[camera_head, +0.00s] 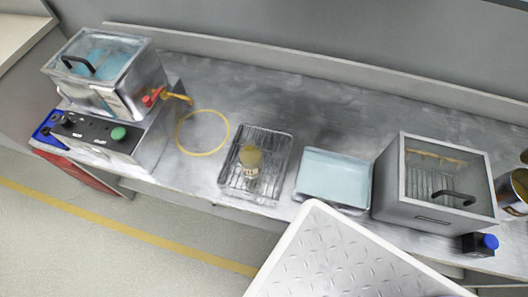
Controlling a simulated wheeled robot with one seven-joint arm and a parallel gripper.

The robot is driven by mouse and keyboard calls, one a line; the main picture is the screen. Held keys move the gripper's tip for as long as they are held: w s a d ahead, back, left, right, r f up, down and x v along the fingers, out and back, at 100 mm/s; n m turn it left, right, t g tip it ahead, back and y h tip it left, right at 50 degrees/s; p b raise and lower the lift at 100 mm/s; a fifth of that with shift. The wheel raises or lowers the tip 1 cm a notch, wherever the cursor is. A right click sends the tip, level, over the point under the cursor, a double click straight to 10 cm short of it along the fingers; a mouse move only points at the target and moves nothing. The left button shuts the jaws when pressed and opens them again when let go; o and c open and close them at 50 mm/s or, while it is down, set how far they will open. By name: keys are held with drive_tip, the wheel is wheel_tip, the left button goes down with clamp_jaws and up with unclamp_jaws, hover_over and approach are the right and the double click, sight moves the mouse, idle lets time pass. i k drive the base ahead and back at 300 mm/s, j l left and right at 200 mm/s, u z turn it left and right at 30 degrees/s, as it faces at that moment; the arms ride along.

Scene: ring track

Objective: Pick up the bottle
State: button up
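A small bottle-like container (250,158) with a tan-yellow upper part and a pale lower part sits in a wire-lined metal tray (231,187) near the middle of the bench. It looks upright. A dark, squarish bottle (474,244) with a blue cap stands at the bench's front edge on the right, in front of a lidded metal box. I cannot tell which one is the task's bottle. Nothing is seen holding either one. My gripper is not in view.
The steel bench (330,115) holds a water bath (108,75) at left, a yellow ring (203,132), a pale blue tray (334,178) and a lidded metal box (430,185). A metallic-brown cylinder (516,192) is cut off at right. Bare bench lies behind the trays.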

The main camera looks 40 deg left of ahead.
sight(250, 154)
drive_tip(key=k+j+u, duration=0.1)
drive_tip(key=u, duration=1.55)
drive_tip(key=k+j+z, duration=0.4)
drive_tip(key=k+j, duration=0.25)
